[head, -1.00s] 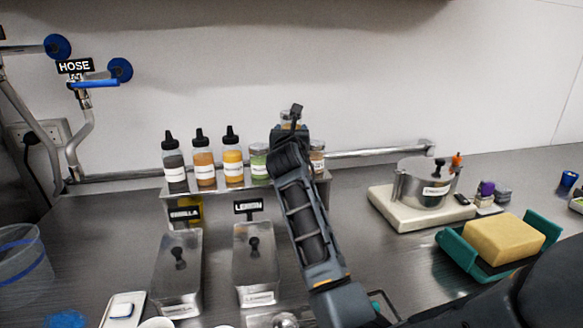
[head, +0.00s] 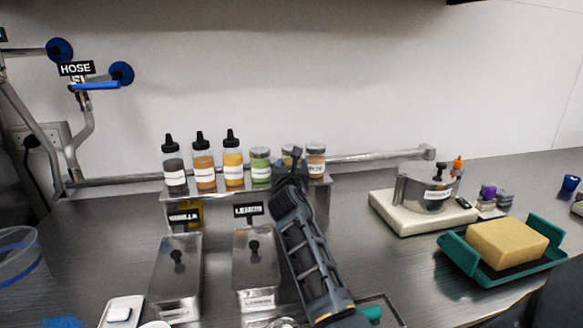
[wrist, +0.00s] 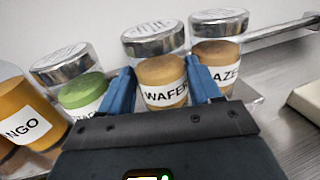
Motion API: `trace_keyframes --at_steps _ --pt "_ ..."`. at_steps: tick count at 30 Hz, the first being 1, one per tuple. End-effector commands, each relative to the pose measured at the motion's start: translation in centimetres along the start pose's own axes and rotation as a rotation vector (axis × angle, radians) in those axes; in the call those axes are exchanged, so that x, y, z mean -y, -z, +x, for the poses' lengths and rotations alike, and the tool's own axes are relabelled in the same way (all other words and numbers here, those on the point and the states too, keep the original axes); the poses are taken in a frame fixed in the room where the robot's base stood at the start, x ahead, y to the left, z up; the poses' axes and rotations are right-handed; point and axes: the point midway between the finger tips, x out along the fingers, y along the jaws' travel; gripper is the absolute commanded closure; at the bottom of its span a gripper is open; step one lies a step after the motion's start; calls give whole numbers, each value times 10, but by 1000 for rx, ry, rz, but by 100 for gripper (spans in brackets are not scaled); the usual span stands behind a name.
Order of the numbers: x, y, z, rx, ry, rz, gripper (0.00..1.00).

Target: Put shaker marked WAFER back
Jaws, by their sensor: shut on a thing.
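The WAFER shaker (wrist: 163,72), a clear jar with tan contents and a silver lid, stands upright between the two blue fingers of my gripper (wrist: 162,88), which is shut on it. In the head view the WAFER shaker (head: 287,153) is at the level of the raised metal shelf (head: 222,192), mostly hidden behind my gripper (head: 291,165). Its base is hidden, so I cannot tell whether it touches the shelf. A green-filled shaker (head: 260,164) stands to its left and a shaker with a label ending in AZE (wrist: 216,55) close to its right.
Several black-capped squeeze bottles (head: 203,160) stand on the shelf's left part. Lidded metal containers (head: 176,275) sit in front below. A metal pot (head: 424,188) on a pale scale (head: 405,214) and a yellow block (head: 507,243) in a teal tray (head: 460,262) are at right.

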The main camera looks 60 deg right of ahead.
Motion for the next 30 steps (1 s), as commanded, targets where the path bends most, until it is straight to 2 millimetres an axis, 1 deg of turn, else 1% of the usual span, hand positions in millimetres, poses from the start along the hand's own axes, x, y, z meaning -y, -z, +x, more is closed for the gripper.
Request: trace_keyframes --at_steps 3,4,11,21,23,26,30 --pt "0 3 0 0 0 0 68" --pt "0 3 0 0 0 0 34" --pt "0 3 0 -1 0 0 12" --pt "0 0 -2 0 0 -2 11" --pt "0 1 -9 -1 -1 -2 11" --pt "0 1 -25 0 -2 -2 11" --pt "-1 2 -55 -1 -3 -3 11"
